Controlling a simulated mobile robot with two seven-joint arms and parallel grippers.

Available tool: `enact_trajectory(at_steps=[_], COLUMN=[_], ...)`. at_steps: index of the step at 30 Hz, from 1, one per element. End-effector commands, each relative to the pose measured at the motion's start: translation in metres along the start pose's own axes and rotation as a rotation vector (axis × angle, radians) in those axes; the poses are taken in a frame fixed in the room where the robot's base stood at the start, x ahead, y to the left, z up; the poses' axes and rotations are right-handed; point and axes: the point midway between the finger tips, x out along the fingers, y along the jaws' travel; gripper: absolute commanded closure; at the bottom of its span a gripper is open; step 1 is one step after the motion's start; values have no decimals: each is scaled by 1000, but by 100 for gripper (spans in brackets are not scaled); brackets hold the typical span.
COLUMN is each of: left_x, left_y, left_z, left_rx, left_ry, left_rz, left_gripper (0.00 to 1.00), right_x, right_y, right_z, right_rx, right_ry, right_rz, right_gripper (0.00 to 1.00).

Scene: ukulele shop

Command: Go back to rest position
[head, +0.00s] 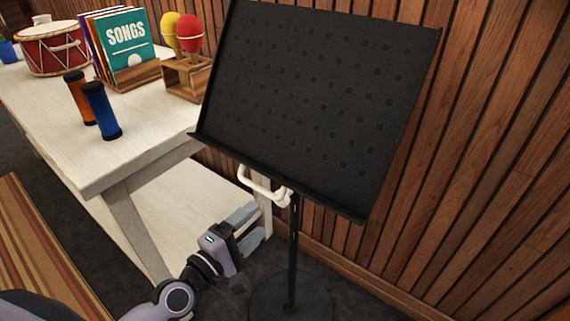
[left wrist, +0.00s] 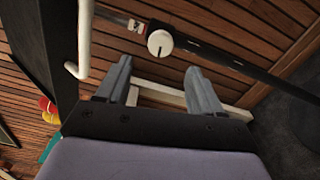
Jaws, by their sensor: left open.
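My left gripper (head: 245,222) is low in the head view, in front of the white table's lower part and left of the music stand's pole. Its two grey fingers are apart with nothing between them, as the left wrist view (left wrist: 158,88) also shows. The black music stand (head: 315,95) stands upright on a round base, its desk empty. A white handle (head: 262,187) hangs below the desk, just above my left gripper and apart from it. In the left wrist view the stand's pole and a white knob (left wrist: 160,42) lie beyond the fingers. My right gripper is not in view.
The white table (head: 150,140) holds blue and orange shakers (head: 101,110), songbooks (head: 127,45), maracas (head: 189,33) in a wooden holder and a red drum (head: 52,50). A slatted wood wall (head: 480,150) stands close behind the stand. A striped rug (head: 40,260) lies at the left.

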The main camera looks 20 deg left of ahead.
Motion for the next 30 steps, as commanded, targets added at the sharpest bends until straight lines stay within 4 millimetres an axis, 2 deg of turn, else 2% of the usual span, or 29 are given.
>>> enact_trajectory(at_steps=[5,8,16,20,24,26,30], left_x=[-3,-12,-65,-98,-140,-138,-140], left_y=[-5,-19,-86,-117,-144,-112,-80], left_z=[4,13,38,39,30,34,37], left_rx=[46,186,889,1235,1592,1603,1608], left_ry=[-6,-25,-145,-236,-369,-364,-359], left_rz=[-15,-61,-309,-459,-642,-637,-640], left_gripper=[34,34,34,34,34,34,34], right_x=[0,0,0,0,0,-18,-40], right_y=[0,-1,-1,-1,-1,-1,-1], right_z=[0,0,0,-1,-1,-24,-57], right_rx=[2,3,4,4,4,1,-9], right_ry=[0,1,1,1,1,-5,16], right_rz=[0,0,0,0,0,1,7], right_gripper=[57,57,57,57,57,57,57])
